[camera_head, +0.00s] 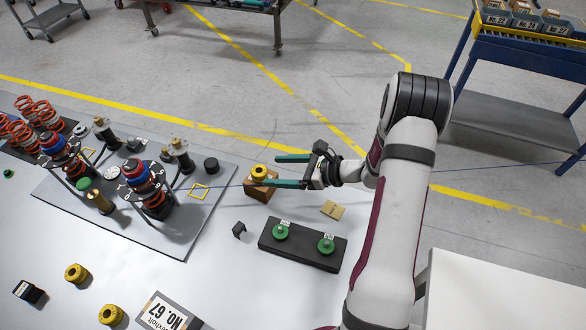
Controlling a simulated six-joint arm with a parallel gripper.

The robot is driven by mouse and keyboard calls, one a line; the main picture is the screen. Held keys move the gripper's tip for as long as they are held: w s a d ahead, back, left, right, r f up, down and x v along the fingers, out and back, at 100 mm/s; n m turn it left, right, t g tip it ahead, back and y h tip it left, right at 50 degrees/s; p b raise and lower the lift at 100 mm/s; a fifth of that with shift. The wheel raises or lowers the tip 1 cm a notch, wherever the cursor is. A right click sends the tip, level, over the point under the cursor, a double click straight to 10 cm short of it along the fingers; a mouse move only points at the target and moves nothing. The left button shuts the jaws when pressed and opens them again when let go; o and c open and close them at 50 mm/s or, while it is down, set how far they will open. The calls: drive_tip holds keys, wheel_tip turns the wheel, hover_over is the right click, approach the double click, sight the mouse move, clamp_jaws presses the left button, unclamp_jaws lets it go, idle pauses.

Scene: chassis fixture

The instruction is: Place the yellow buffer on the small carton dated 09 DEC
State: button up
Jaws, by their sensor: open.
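A yellow buffer (259,171) sits upright on top of a small brown carton (266,191). The carton's date cannot be read from here. My gripper (263,171) is open, with its two dark green fingers apart. In the picture the upper finger lies above and right of the buffer, and the lower finger crosses in front of the carton just below the buffer. I cannot tell whether either finger touches them. Two other yellow buffers, one at the lower left (77,273) and one nearer the front (110,314), stand on the white table.
A dark block (301,259) with two green knobs lies in front of the carton. A small tan card (333,210) lies to the right. A grey plate (115,219) with shock absorbers and posts is at left.

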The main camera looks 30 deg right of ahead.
drive_tip(key=a+r+v, duration=0.1)
drive_tip(key=v, duration=0.5)
drive_tip(key=s+a+r+n+g, duration=0.4)
drive_tip(key=s+a+n, duration=0.1)
drive_tip(key=a+n, duration=0.15)
drive_tip(key=s+a+r+n+g, duration=0.4)
drive_tip(key=a+r+n, duration=0.1)
drive_tip(key=a, duration=0.3)
drive_tip(key=s+r+n+g+h, duration=0.1)
drive_tip(key=s+n+h, duration=0.6)
drive_tip(key=s, duration=0.9)
drive_tip(key=n, duration=0.3)
drive_tip(key=shift+a+r+g+h, duration=0.2)
drive_tip(key=shift+a+g+h, duration=0.1)
drive_tip(key=shift+a, duration=0.1)
